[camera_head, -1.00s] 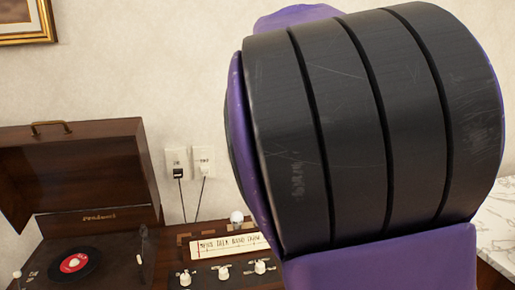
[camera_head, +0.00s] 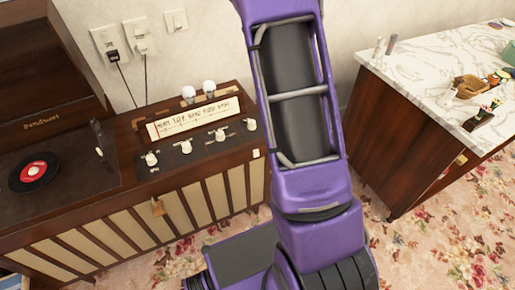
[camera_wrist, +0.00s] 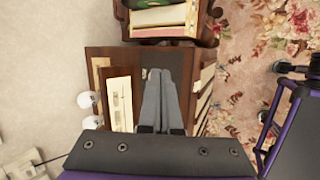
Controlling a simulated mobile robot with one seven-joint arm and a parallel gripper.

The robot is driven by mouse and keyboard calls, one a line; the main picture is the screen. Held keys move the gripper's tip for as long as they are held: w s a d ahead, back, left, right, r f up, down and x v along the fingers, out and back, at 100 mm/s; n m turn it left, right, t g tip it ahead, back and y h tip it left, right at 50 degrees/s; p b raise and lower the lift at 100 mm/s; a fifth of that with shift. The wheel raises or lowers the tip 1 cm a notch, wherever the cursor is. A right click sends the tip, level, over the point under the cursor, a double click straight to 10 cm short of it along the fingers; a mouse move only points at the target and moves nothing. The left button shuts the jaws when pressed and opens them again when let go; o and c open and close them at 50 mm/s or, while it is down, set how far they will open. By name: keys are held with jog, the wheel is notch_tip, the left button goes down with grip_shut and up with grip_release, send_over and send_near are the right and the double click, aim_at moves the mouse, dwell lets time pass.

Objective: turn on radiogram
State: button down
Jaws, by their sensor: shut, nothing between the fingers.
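The wooden radiogram (camera_head: 185,200) stands against the wall at left in the head view, with a lit tuning dial (camera_head: 195,117), several white knobs (camera_head: 186,147) and a small white piece (camera_head: 256,153) at its front right corner. Its turntable lid (camera_head: 40,60) is up, and a record with a red label (camera_head: 35,172) lies inside. In the wrist view my gripper (camera_wrist: 167,73) is shut and empty over the radiogram top (camera_wrist: 110,60), beside the dial (camera_wrist: 121,103). The fingers hide part of the top and the knobs. I cannot tell whether they touch. My gripper is outside the head view.
Wall outlets (camera_head: 110,43) with plugged cables are above the radiogram. A marble-topped cabinet (camera_head: 420,75) with small items stands at right. A shelf of books (camera_wrist: 165,18) is at the top of the wrist view. Flowered carpet (camera_head: 400,235) is open between the radiogram and cabinet.

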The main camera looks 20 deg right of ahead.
aim_at(256, 153)
jog(key=s+a+f+n+g+y, duration=0.1)
jog(key=s+a+f+g+y, duration=0.1)
jog(key=s+a+f, duration=0.3)
jog(key=s+f+y, duration=0.1)
jog(key=s+f, duration=0.3)
jog(key=f, duration=0.1)
jog(key=shift+s+n, duration=0.3)
jog(key=shift+w+f+b, duration=0.2)
jog(key=shift+w+f, duration=1)
jog(key=shift+f, duration=0.45)
jog(key=shift+w+f+b, duration=0.15)
jog(key=shift+w+f, duration=1.05)
jog(key=shift+f, duration=0.45)
jog(key=shift+w+f+b, duration=0.2)
jog(key=shift+w+f, duration=1)
jog(key=shift+f, duration=0.45)
